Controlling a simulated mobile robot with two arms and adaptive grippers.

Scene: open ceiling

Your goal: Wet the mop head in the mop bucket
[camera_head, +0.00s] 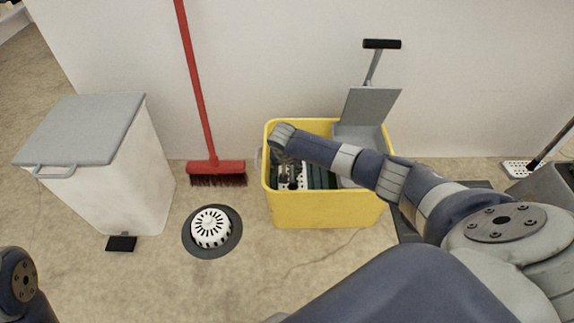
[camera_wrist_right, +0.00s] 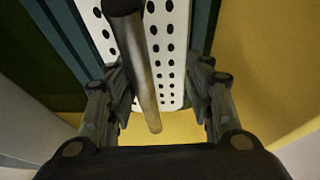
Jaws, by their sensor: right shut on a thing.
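The yellow mop bucket (camera_head: 325,210) stands on the floor against the wall, with a grey wringer plate and black-gripped lever (camera_head: 368,105) at its back right. My right arm reaches over it, and my right gripper (camera_head: 289,172) is down inside its left part. In the right wrist view, my right gripper (camera_wrist_right: 165,90) has its fingers on either side of a white perforated mop head (camera_wrist_right: 168,40) with a metal pole (camera_wrist_right: 135,60). It is shut on the mop; the exact contact is hard to see. Dark green strips lie beside the plate. My left gripper is out of view.
A white bin with grey lid (camera_head: 80,130) stands at left. A red broom (camera_head: 215,168) leans on the wall. Another white perforated head (camera_head: 522,169) with a dark pole is at far right, beside a grey container (camera_head: 548,185).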

